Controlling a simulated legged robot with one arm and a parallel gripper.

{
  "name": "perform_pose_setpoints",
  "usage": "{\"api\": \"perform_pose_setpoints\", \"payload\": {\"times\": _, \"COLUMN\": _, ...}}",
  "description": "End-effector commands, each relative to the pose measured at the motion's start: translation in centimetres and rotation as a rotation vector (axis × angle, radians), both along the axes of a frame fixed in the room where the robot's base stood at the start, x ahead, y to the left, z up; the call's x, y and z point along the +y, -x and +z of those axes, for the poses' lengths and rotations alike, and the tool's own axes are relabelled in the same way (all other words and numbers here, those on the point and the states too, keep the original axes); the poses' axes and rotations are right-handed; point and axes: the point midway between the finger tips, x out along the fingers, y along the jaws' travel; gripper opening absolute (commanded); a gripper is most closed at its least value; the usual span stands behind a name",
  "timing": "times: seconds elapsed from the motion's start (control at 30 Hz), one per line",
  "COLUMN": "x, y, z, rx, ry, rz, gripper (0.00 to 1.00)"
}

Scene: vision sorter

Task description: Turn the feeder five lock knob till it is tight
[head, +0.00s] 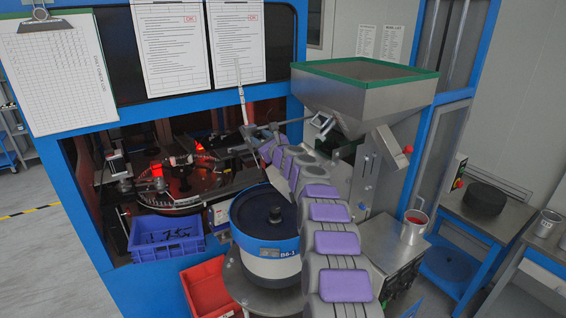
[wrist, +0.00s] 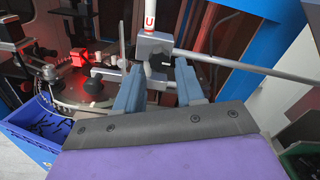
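My gripper (wrist: 159,64) reaches toward a grey clamp block (wrist: 153,45) on a white upright post (wrist: 149,15) with a red mark. The two blue-grey fingers stand apart, with a gap between them just below the block. I cannot tell whether they touch it. A metal rod (wrist: 245,66) runs right from the block. In the head view my gripper (head: 258,140) is small and partly hidden by my arm, by the post (head: 240,92). No knob clearly marked five is readable; the lock knob may be hidden behind the fingers.
A blue bowl feeder (head: 252,243) labelled B6-1 stands below my arm. A blue bin (head: 150,255) with dark parts and a red bin (head: 196,301) are left of it. A steel hopper (head: 350,97) stands right. A red-lit turntable (head: 170,207) lies inside the blue frame.

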Motion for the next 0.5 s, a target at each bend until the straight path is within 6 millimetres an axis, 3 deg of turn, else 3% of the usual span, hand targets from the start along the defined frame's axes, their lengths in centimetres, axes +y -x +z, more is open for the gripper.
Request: {"api": "perform_pose_setpoints", "payload": {"times": 0.5, "x": -2.8, "y": 4.1, "z": -0.1, "rx": 0.000, "ry": -0.001, "rz": -0.001, "gripper": 0.38}}
